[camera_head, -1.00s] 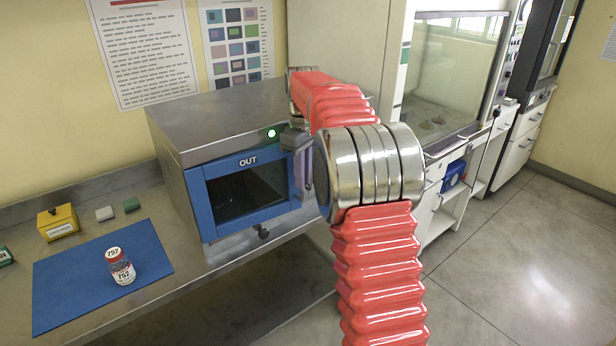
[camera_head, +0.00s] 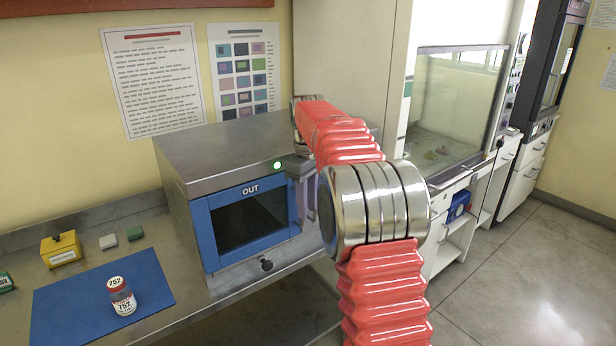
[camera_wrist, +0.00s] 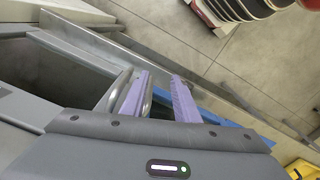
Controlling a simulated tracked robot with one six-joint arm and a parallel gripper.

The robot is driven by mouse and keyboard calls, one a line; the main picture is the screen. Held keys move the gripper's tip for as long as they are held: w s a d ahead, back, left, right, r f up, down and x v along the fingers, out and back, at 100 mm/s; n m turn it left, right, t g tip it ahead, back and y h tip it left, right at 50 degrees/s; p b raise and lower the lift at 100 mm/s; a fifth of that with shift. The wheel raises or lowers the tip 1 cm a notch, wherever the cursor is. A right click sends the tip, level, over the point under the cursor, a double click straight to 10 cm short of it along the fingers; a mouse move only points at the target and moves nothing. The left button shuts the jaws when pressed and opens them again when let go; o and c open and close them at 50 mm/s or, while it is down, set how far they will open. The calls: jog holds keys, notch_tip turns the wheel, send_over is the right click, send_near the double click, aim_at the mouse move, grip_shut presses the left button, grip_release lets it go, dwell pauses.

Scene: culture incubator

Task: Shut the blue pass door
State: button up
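The blue pass door (camera_head: 203,233) is a blue frame with a dark middle, marked OUT, on the front of a steel box (camera_head: 225,145). I cannot tell from the head view how far it stands from the box. In the wrist view, my gripper's purple fingers (camera_wrist: 160,95) are apart. Curved metal bars, like a handle (camera_wrist: 113,92), lie close around the left finger; contact is unclear. Blue edging (camera_wrist: 235,113) runs past the fingers.
A red-capped jar (camera_head: 121,296) stands on a blue mat (camera_head: 60,310) on the steel bench. A yellow box (camera_head: 61,249) and small blocks sit behind it. A black knob (camera_head: 267,265) is below the door. A glass-fronted hood (camera_head: 450,105) stands right; open floor (camera_head: 540,270) lies before it.

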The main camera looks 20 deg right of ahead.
notch_tip(320, 180, up, 12)
jog(key=shift+r, duration=0.2)
dwell(0.5)
jog(key=shift+w, duration=0.1)
dwell(0.3)
jog(key=s+a+r+m+t, duration=0.1)
jog(key=s+a+m+t, duration=0.1)
jog(key=s+a, duration=0.5)
jog(key=s+a+r+m+t, duration=0.1)
jog(key=s+a, duration=0.3)
jog(key=s, duration=0.6)
jog(key=s+a+f+m+t, duration=0.1)
jog(key=s+a+f, duration=0.1)
jog(key=s+f, duration=0.5)
jog(key=s+a+f+m+t, duration=0.1)
jog(key=s+a+f+m, duration=0.1)
jog(key=s+f, duration=0.5)
jog(key=s+a, duration=0.1)
jog(key=s, duration=0.2)
jog(key=shift+s+a+f+t, duration=0.2)
jog(key=shift+a+f+t, duration=0.1)
jog(key=shift+f, duration=0.05)
